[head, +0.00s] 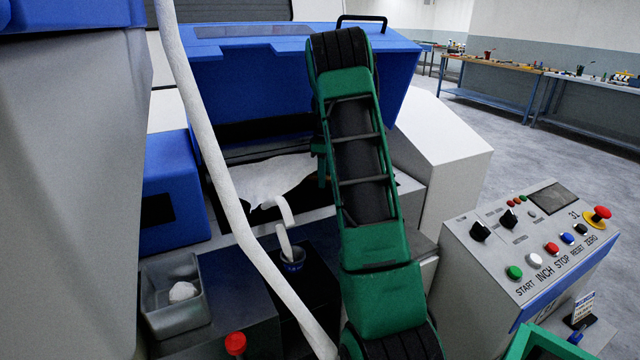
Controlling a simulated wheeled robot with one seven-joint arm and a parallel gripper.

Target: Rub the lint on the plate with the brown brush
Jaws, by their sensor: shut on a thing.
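My green arm fills the middle of the head view and reaches up to the carding machine. My gripper is hidden behind the arm, so what it holds does not show. No brown brush can be made out. White lint (262,182) lies as a sheet in the dark opening under the blue hood, left of my arm. A white strand (285,212) runs from it down towards a small blue-rimmed cup (292,257). The plate cannot be told apart from the dark machine parts around the lint.
A grey bin (160,318) with a white clump (183,291) stands lower left, near a red knob (235,343). A thick white hose (228,200) crosses in front. A control panel (545,237) stands right. The blue hood (235,85) overhangs the opening. Floor (530,160) is clear at right.

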